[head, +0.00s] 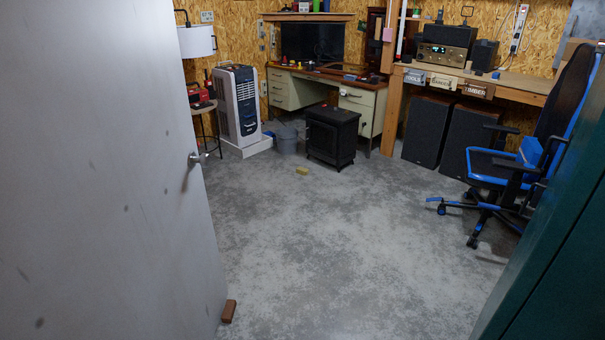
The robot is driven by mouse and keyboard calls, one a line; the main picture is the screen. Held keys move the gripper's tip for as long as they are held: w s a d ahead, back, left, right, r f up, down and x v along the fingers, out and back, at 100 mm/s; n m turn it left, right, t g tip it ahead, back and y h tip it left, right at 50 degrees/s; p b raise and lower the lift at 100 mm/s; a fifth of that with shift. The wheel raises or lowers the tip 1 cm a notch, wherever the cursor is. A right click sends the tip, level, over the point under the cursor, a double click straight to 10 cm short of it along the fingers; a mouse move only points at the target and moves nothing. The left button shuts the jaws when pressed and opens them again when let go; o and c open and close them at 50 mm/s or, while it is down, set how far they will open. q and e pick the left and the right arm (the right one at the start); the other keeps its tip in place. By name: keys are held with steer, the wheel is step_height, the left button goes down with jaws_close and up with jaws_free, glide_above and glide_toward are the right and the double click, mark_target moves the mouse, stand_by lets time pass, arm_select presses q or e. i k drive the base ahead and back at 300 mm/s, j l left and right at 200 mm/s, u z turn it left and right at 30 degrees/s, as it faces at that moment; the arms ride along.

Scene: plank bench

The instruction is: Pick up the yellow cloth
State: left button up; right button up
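A small yellow thing (302,170) lies on the grey concrete floor, in front of the black stove and a little to its left. It may be the yellow cloth; it is too small and far to tell its folds or material. Nothing covers it. Neither of my grippers shows in the head view.
A grey door (110,180) fills the left side, with a brown block (228,311) at its foot. A dark green cabinet (560,260) stands at right. A black stove (332,136), grey bucket (287,139) and blue-black chair (500,170) stand beyond. The middle floor is clear.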

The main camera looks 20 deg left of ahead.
mark_target(301, 171)
steer(key=u, duration=0.5)
steer(key=i, duration=1.9)
steer(key=i+j, duration=0.15)
steer(key=i, duration=3.7)
steer(key=z, duration=0.05)
